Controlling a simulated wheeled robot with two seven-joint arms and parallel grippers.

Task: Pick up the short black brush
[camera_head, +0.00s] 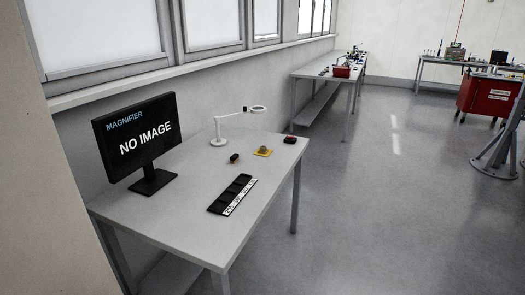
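I cannot make out a short black brush for certain. A small dark object with a brownish end (234,158) lies on the near grey table (185,225); it is too small to tell whether it is a brush. A flat black item with some red (290,140) lies near the table's far right corner. Several small things on the far bench (312,73) are too small to identify. Neither of my grippers is in view.
The near table also holds a monitor (135,137), a magnifier lamp (219,141), a yellow pad with a small grey part (263,152) and a black compartment tray with a white label strip (216,208). A red cabinet (488,98) stands far right. The floor (390,210) right of the table is clear.

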